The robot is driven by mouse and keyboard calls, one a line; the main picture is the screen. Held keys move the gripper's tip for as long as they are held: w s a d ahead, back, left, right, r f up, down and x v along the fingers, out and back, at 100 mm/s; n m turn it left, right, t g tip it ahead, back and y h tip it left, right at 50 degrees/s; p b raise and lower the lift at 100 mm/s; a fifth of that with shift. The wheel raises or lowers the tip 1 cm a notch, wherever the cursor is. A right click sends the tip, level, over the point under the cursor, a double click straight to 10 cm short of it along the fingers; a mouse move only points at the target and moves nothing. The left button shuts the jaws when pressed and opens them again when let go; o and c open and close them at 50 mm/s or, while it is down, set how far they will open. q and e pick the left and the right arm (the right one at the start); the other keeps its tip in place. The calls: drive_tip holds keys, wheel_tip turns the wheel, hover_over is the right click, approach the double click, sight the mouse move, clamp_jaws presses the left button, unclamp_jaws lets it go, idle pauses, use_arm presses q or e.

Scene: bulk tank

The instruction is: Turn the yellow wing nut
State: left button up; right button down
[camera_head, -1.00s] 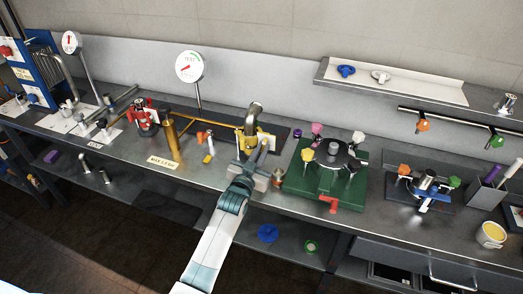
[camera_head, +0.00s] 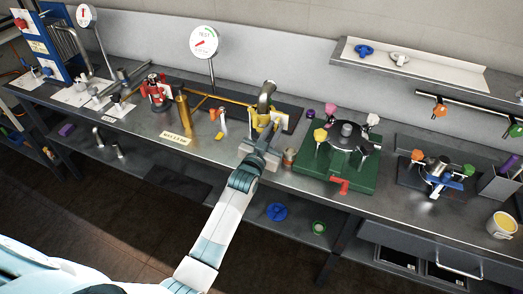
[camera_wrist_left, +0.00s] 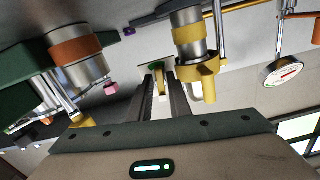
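A yellow clamp (camera_head: 265,122) sits around an upright steel pipe at the back of the bench. It also shows in the left wrist view (camera_wrist_left: 205,72), beside the fingers. A small yellow piece (camera_wrist_left: 159,77), which looks like a wing of the yellow wing nut, stands between the two fingertips there. My left gripper (camera_head: 264,140) is just in front of the clamp, and it also shows in the left wrist view (camera_wrist_left: 161,84). Its fingers stand apart, one on each side of the yellow piece, with no clear contact. The gripper partly hides the nut. My right gripper is not in view.
A green stand (camera_head: 340,180) with a dark round plate and coloured knobs is close on the right. A brass cylinder (camera_head: 183,112) and a test gauge (camera_head: 204,43) stand to the left. A blue fixture (camera_head: 434,180) is farther right.

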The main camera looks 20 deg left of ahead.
use_arm(q)
drive_tip(key=s+b, duration=0.4)
drive_tip(key=s, duration=1.3)
drive_tip(key=shift+a, duration=0.3)
